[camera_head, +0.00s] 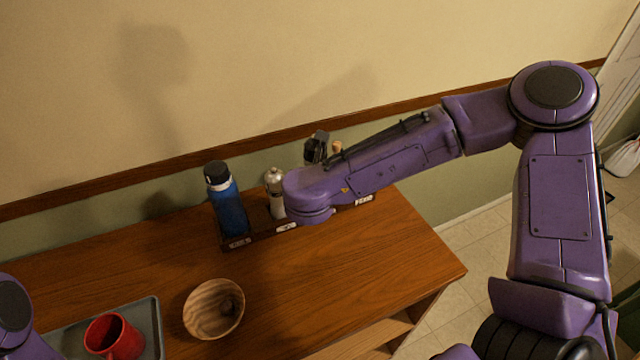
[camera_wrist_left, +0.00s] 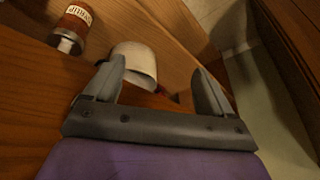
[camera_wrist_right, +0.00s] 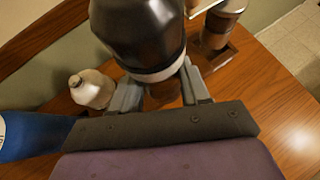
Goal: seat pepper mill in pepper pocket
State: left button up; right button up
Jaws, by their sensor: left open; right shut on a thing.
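The pepper mill (camera_wrist_right: 138,30), with a large black top, a pale band and a brown lower part, is held in my right gripper (camera_wrist_right: 160,88), which is shut on it. In the head view a dark shape (camera_head: 316,147) beyond my right forearm is probably its top. The labelled wooden rack (camera_head: 262,234) stands at the back of the counter. My forearm covers part of the rack, and the mill's base is hidden, so I cannot tell whether it is inside a pocket. My left gripper (camera_wrist_left: 158,85) is open and empty, above a white cup-like object (camera_wrist_left: 136,58).
A blue bottle (camera_head: 228,208) and a silver-white shaker (camera_head: 275,190) stand at the rack's left and middle. A brown jar (camera_wrist_right: 218,28) stands right of the mill. A wooden bowl (camera_head: 213,309), a red mug (camera_head: 113,338) and a grey tray (camera_head: 156,322) are nearer. The right countertop is clear.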

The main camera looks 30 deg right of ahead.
jog(key=s+f+p+x, duration=0.1)
jog(key=x, duration=0.6)
jog(key=shift+f+p, duration=0.3)
jog(key=f, duration=0.3)
jog(key=shift+s+d+p, duration=0.15)
jog(key=shift+s+p, duration=0.15)
jog(key=shift+p, duration=0.05)
grip_shut()
jog(key=shift+s+f, duration=0.15)
jog(key=shift+f, duration=0.15)
jog(key=o, duration=1.1)
grip_release()
jog(key=shift+o, duration=0.8)
jog(key=shift+s+r, duration=0.1)
jog(key=shift+s, duration=0.15)
jog(key=shift+w, duration=0.35)
pick_arm(q)
jog(key=r, duration=0.1)
jog(key=s+r, duration=0.1)
jog(key=shift+a+r, duration=0.25)
jog(key=shift+r, duration=0.05)
pick_arm(e)
jog(key=shift+s, duration=0.1)
